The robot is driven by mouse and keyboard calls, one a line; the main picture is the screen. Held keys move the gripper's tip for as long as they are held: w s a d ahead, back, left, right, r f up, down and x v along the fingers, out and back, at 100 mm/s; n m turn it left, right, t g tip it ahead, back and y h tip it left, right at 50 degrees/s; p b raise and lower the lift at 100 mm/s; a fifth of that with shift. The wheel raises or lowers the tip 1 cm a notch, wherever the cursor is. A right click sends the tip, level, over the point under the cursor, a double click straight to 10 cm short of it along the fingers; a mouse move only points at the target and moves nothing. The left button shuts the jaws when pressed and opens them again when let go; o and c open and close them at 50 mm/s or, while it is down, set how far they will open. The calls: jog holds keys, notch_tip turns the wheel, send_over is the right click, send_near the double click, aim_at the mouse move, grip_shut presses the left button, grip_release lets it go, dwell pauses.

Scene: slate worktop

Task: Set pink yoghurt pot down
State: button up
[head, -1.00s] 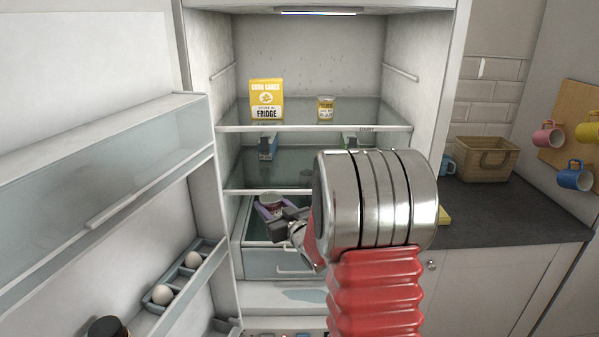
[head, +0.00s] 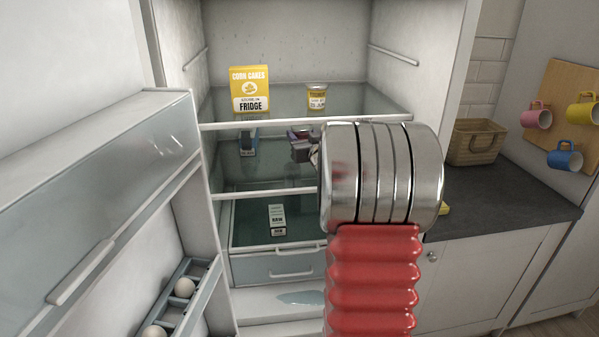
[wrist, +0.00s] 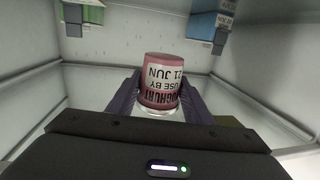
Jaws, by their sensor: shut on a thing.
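The pink yoghurt pot (wrist: 162,82) is held between the two dark fingers of my gripper (wrist: 160,100) in the wrist view. Its printed label, with a use-by date, reads upside down in that picture. In the head view my gripper (head: 302,148) shows partly beside my arm, in front of the opening between the upper and middle glass shelves of the open fridge. I cannot make out the pot there. The middle shelf (head: 265,191) shows its front edge below the gripper. Whether the pot touches a surface cannot be told.
A blue carton (head: 248,144) stands at the left on the middle shelf. A yellow corn cakes box (head: 249,90) and a small jar (head: 316,97) are on the upper shelf. A white-labelled carton (head: 277,217) is lower down. The open door (head: 110,190) flanks the left.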

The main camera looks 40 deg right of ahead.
jog(key=shift+d+f, duration=0.1)
jog(key=shift+f, duration=3.05)
jog(key=shift+f, duration=1.85)
jog(key=shift+f, duration=0.1)
jog(key=o, duration=1.2)
jog(key=shift+s, duration=0.1)
jog(key=shift+s, duration=0.25)
jog(key=v, duration=1.1)
jog(key=shift+s+a, duration=0.2)
